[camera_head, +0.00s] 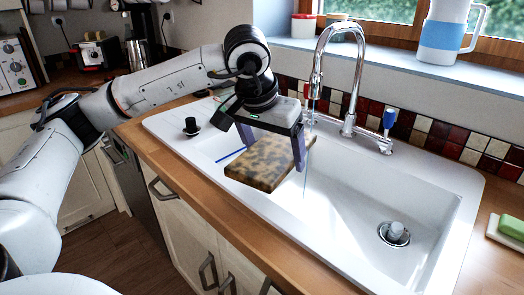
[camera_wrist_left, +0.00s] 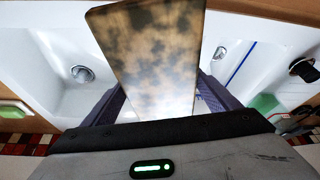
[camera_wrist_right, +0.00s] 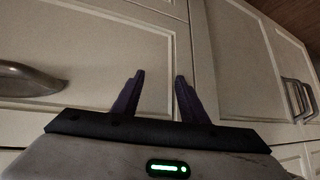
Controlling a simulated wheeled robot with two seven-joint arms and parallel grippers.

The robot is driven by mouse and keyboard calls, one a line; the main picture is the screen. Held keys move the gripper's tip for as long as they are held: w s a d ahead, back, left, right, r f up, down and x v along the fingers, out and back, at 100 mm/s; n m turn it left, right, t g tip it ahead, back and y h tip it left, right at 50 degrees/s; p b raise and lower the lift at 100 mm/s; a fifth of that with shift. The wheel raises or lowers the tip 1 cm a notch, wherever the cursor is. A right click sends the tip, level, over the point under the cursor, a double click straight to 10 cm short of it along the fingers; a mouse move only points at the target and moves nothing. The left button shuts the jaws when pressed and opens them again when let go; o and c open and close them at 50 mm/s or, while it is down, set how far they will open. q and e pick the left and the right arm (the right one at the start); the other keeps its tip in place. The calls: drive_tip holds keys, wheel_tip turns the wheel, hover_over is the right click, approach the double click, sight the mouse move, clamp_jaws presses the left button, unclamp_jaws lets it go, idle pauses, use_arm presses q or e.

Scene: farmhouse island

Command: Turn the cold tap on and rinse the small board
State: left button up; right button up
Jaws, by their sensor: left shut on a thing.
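The small board (camera_head: 262,163) is tan with dark mottled patches. My left gripper (camera_head: 272,158) is shut on it and holds it over the sink, left of its drain. The board also fills the middle of the left wrist view (camera_wrist_left: 152,55). The chrome tap (camera_head: 350,75) arches over the sink. A thin pale line like running water (camera_head: 306,165) drops from its spout beside the board's right end; I cannot tell whether it touches the board. The blue-marked cold handle (camera_head: 389,120) stands right of the spout. My right gripper (camera_wrist_right: 160,78) is open and empty before cabinet doors.
The white sink (camera_head: 345,225) has a drain with a grey plug piece (camera_head: 396,232). A black stopper (camera_head: 191,126) stands on the left drainer. A green sponge (camera_head: 511,227) lies on the right worktop. A jug (camera_head: 443,35) stands on the sill.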

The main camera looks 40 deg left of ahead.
use_arm(q)
drive_tip(key=shift+w+d+f+p, duration=0.2)
drive_tip(key=shift+w+d, duration=0.15)
drive_tip(key=shift+w, duration=0.55)
drive_tip(key=shift+w+d+f+p, duration=0.15)
drive_tip(key=shift+w+d, duration=0.25)
drive_tip(key=shift+w, duration=0.45)
drive_tip(key=shift+w+d+f+p, duration=0.1)
drive_tip(key=shift+w+d+f, duration=0.2)
drive_tip(key=shift+w, duration=0.6)
drive_tip(key=shift+r, duration=0.1)
drive_tip(key=shift+d, duration=0.15)
drive_tip(key=shift+s+d, duration=0.25)
drive_tip(key=shift+d, duration=0.25)
drive_tip(key=shift+a, duration=0.2)
drive_tip(key=shift+w+a, duration=0.25)
drive_tip(key=shift+a, duration=0.15)
drive_tip(key=shift+d, duration=0.1)
